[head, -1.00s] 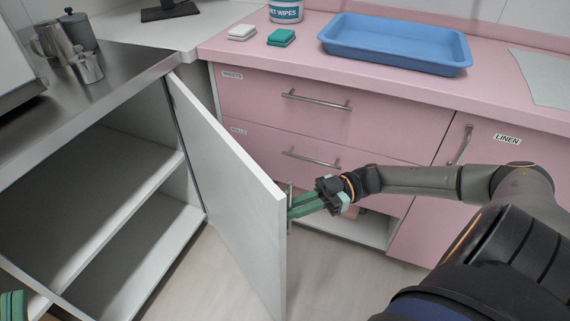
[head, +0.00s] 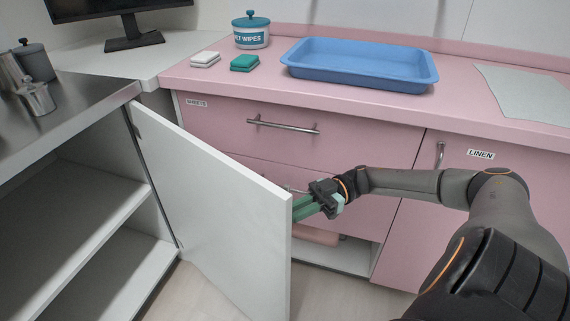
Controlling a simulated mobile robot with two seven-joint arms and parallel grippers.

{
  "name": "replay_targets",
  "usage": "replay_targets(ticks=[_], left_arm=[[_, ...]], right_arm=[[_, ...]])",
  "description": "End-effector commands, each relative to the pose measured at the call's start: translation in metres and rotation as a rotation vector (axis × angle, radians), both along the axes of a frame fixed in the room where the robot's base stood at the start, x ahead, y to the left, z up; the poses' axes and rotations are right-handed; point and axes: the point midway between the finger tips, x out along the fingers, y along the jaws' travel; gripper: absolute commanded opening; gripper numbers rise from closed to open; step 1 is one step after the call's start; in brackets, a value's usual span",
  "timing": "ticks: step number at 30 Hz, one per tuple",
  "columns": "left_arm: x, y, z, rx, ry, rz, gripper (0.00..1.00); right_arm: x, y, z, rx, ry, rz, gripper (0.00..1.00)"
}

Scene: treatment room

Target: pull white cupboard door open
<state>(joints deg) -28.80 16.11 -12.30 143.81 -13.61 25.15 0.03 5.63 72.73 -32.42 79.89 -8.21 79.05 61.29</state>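The white cupboard door (head: 215,222) stands wide open, swung out from its hinge side beside the steel counter. The cupboard interior with its white shelf (head: 85,215) shows to the left of the door. My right gripper (head: 298,210) is at the door's free edge, on its outer side. Its green fingers reach behind the edge, so the fingertips and the door handle are hidden and I cannot tell whether they hold anything. My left gripper is not in view.
A pink drawer unit (head: 350,145) with bar handles stands behind my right gripper, close to it. On its top are a blue tray (head: 360,72), a wipes tub (head: 251,38) and two small packs. Steel jugs (head: 38,98) stand on the left counter. Floor shows below the door.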

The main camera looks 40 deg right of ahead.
Motion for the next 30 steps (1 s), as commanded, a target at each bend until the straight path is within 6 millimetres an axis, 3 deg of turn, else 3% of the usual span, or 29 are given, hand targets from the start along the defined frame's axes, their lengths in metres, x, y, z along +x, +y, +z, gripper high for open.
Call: replay_targets(ticks=[10,11,19,26,30], left_arm=[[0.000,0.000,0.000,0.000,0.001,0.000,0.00],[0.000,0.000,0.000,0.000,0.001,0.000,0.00],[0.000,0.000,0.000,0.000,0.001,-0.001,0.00],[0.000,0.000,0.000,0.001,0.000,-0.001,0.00],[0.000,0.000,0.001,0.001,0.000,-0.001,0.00]], right_arm=[[0.000,-0.001,-0.001,-0.002,0.004,-0.001,0.00],[0.000,-0.001,-0.001,-0.002,0.004,-0.001,0.15],[0.000,0.000,0.000,-0.002,0.001,-0.001,0.45],[0.000,-0.001,0.000,-0.001,0.000,-0.001,0.45],[-0.002,-0.011,0.000,-0.003,0.002,-0.002,0.45]])
